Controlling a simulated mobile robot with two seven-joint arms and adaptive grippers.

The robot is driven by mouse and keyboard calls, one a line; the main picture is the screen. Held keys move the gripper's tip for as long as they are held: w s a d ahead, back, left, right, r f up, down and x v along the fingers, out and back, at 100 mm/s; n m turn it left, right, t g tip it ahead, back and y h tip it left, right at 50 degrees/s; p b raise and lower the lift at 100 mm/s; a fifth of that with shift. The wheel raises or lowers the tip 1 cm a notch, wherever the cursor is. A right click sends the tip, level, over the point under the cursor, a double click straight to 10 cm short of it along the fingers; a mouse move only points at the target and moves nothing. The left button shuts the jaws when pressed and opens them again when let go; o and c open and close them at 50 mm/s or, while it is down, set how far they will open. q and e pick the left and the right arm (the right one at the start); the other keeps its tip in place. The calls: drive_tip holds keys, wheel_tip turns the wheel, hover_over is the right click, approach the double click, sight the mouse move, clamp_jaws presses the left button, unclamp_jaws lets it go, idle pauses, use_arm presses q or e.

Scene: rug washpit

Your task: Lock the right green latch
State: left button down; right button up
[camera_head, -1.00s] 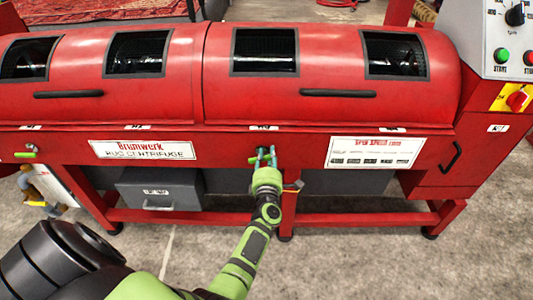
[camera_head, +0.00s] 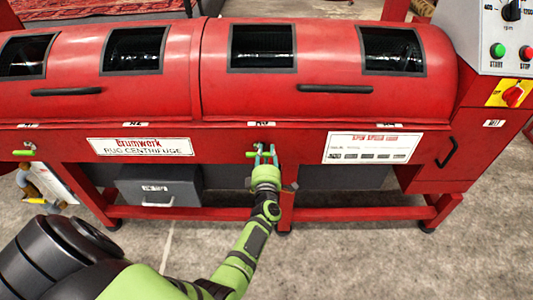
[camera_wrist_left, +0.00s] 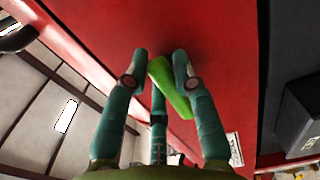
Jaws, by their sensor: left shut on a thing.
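The right green latch (camera_head: 252,154) sits on the red front of the rug centrifuge, right of the nameplate; its green handle points left, about level. My left gripper (camera_head: 264,158) reaches up to it from below with its teal fingers around it. In the left wrist view the green latch handle (camera_wrist_left: 170,88) lies slanted between the fingertips of my left gripper (camera_wrist_left: 160,75), which is shut on it. The fingers hide part of the latch and its mount. Another green latch (camera_head: 24,153) is at the far left of the front. My right gripper is not in view.
The red drum lid (camera_head: 330,107) with black handles and dark windows lies above the latch. A grey drawer box (camera_head: 158,186) hangs below to the left. A control panel (camera_head: 505,40) stands at the right. The concrete floor (camera_head: 350,260) in front is clear.

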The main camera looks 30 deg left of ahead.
use_arm(q)
drive_tip(key=shift+a+r, duration=0.1)
drive_tip(key=shift+a, duration=0.05)
drive_tip(key=c, duration=1)
unclamp_jaws()
